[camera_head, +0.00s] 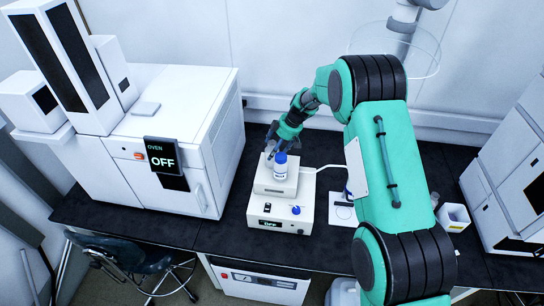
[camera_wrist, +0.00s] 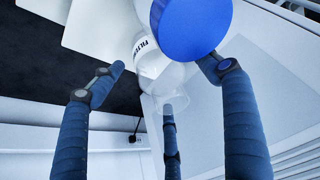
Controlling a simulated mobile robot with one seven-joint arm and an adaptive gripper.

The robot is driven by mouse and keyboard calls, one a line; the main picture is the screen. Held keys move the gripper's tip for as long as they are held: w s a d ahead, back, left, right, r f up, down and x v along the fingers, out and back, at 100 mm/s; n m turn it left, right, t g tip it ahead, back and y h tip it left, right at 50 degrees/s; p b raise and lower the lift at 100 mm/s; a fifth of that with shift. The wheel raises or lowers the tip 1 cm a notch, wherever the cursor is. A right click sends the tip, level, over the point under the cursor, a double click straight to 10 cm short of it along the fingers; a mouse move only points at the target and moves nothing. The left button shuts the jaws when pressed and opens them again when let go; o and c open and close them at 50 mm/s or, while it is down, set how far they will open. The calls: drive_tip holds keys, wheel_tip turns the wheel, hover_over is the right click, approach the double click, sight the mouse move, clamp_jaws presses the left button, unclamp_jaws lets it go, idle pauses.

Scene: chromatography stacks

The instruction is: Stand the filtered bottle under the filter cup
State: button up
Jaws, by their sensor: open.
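A white bottle with a blue cap (camera_head: 280,170) stands upright on the top plate of a white device in the head view. In the wrist view the blue cap (camera_wrist: 192,24) is large at the top, with a label starting "FILT" (camera_wrist: 146,50) beside it. My gripper (camera_head: 276,148) is open just behind and above the bottle. In the wrist view the fingers of my gripper (camera_wrist: 165,80) are spread, with clear see-through parts between them. I cannot tell whether these belong to the filter cup or whether the fingers touch anything. The cup is not clear in the head view.
The white device (camera_head: 280,215) with a small display stands on the black bench (camera_head: 330,155). A large oven (camera_head: 175,125) reading OFF is at left. A white sheet (camera_head: 343,209) and a small white box (camera_head: 454,216) lie to the right, near white cabinets (camera_head: 515,160).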

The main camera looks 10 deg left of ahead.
sight(269, 142)
drive_tip(key=shift+p+x, duration=0.3)
drive_tip(key=shift+x, duration=1.7)
drive_tip(key=c, duration=1.3)
drive_tip(key=shift+c, duration=0.2)
drive_tip(key=shift+r, duration=0.1)
drive_tip(key=shift+r+b, duration=0.8)
drive_tip(key=shift+r, duration=4.1)
drive_tip(key=shift+a, duration=0.15)
